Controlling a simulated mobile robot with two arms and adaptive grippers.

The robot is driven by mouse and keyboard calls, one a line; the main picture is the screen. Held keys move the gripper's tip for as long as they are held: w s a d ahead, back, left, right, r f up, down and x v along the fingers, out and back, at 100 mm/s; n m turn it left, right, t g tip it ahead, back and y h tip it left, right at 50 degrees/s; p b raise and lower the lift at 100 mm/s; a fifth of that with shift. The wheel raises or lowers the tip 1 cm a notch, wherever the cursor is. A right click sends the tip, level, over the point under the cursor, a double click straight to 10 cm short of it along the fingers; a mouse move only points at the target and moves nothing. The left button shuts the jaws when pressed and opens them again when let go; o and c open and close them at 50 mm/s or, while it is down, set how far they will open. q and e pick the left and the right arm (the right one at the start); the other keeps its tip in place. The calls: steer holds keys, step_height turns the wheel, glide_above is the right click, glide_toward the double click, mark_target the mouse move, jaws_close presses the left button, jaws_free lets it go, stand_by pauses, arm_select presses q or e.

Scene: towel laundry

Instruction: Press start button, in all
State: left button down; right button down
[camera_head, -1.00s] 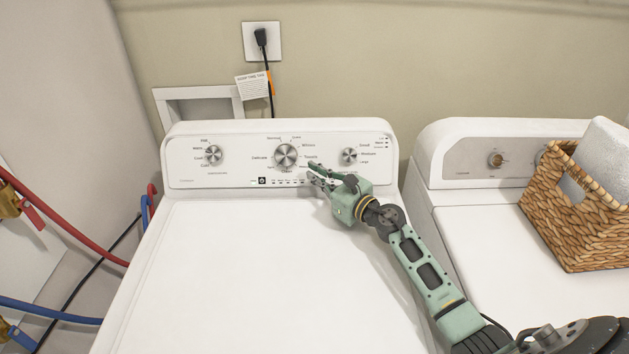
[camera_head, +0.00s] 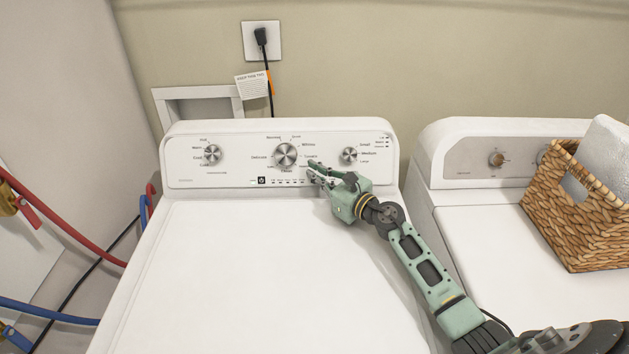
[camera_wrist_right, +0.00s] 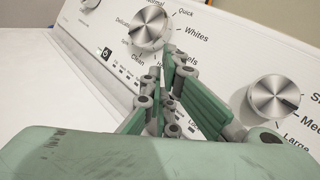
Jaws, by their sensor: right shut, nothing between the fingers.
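My right gripper (camera_head: 311,171) is shut and empty in front of the panel, to the right of the button and below the right side of the middle knob. In the right wrist view its fingertips (camera_wrist_right: 168,55) overlap the panel just below that knob; I cannot tell whether they touch. My left gripper is not in view.
A second white machine (camera_head: 485,250) stands to the right, with a wicker basket (camera_head: 575,225) holding a light towel (camera_head: 605,155) on top. Red and blue hoses (camera_head: 60,235) run at the left. The washer's top is clear.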

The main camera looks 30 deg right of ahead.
steer(key=shift+w+f, duration=0.1)
stand_by(0.5)
steer(key=shift+s+a+r+p, duration=0.15)
steer(key=shift+s+r+p, duration=0.15)
steer(key=shift+s+p, duration=0.2)
steer(key=shift+s+r, duration=0.1)
steer(key=shift+s, duration=0.05)
steer(key=shift+a, duration=0.1)
steer(key=shift+s+a+r+p, duration=0.2)
steer(key=shift+s+r+p, duration=0.2)
steer(key=shift+p, duration=0.35)
steer(key=s+p, duration=0.1)
steer(key=s+a+r+p, duration=0.1)
steer(key=shift+s+a+r, duration=0.15)
steer(key=shift+s+r, duration=0.05)
steer(key=shift+s, duration=0.2)
steer(key=shift+s+a+p, duration=0.1)
steer(key=shift+s+p, duration=0.15)
steer(key=shift+p, duration=0.05)
